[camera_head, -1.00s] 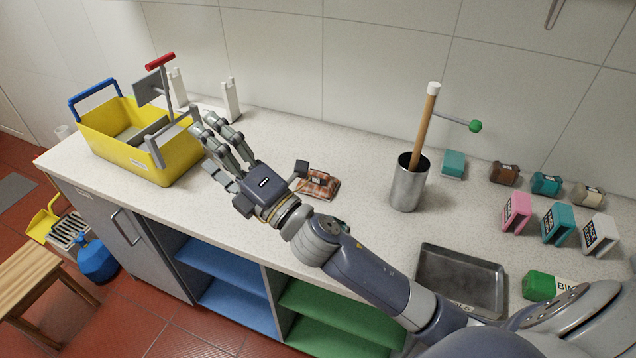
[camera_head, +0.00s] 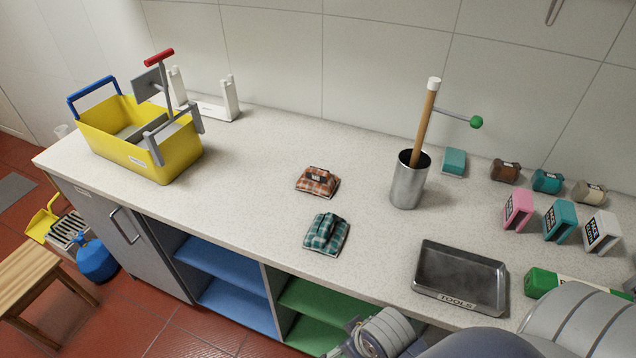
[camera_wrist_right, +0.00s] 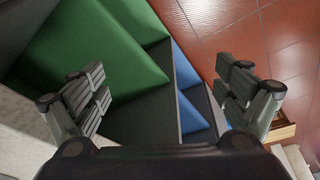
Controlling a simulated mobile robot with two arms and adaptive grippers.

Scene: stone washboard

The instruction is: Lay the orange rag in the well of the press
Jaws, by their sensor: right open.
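The orange rag (camera_head: 317,182), an orange-brown checked cloth folded with a dark label, lies on the middle of the counter. The press is the grey wringer (camera_head: 172,122) with a red handle, mounted on the yellow bucket (camera_head: 150,158) at the left. Its well is partly hidden by the wringer frame and bucket wall. My right gripper (camera_wrist_right: 165,95) shows only in the right wrist view, open and empty, with the shelves below the counter behind it. In the head view, part of my right arm shows at the bottom edge. My left gripper is not in view.
A teal checked rag (camera_head: 326,234) lies in front of the orange one. A metal canister (camera_head: 408,185) with a wooden stick, a tools tray (camera_head: 462,303) and several small packs and rolls stand to the right. The counter between bucket and rags is clear.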

